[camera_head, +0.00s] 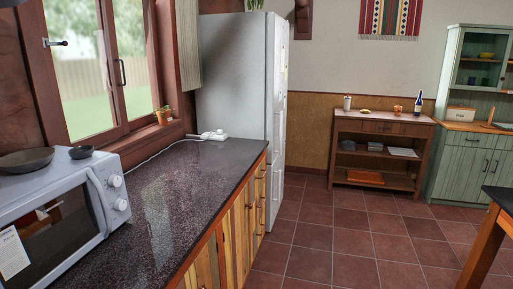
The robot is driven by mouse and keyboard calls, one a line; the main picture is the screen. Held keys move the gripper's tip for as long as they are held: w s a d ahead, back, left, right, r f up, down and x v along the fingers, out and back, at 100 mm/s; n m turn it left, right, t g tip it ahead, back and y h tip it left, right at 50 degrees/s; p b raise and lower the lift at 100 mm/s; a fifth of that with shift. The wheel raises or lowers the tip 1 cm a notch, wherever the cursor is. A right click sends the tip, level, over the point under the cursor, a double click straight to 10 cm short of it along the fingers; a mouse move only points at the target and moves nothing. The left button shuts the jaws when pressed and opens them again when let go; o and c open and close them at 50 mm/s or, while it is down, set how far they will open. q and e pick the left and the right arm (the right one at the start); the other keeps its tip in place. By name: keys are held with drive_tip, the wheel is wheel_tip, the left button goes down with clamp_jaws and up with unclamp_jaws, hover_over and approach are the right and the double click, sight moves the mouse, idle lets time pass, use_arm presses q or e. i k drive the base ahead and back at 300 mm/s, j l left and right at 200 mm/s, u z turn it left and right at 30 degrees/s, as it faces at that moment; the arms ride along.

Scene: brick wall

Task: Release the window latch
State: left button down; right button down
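The wooden-framed window (112,60) is at the upper left, above the counter. A small dark metal latch (55,43) sticks out to the right from the left part of its frame. A dark upright handle (122,72) sits on the middle sash. I cannot tell from this view whether the latch is engaged. Neither of my grippers is in view.
A dark counter (190,185) runs below the window. A microwave (60,215) with a dark pan (27,160) and a small bowl (81,152) on top stands at its near left. A fridge (235,80) closes the far end. Tiled floor (345,235) is open at right.

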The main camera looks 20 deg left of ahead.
sight(63, 43)
drive_tip(key=i+u, duration=0.25)
drive_tip(key=i, duration=0.25)
drive_tip(key=i+l+u, duration=0.2)
drive_tip(key=i, duration=0.3)
drive_tip(key=i+l+u, duration=0.25)
drive_tip(key=i, duration=0.25)
drive_tip(key=i+l+u, duration=0.25)
drive_tip(key=i+l, duration=0.15)
drive_tip(key=i+l+u, duration=0.7)
drive_tip(key=l, duration=0.1)
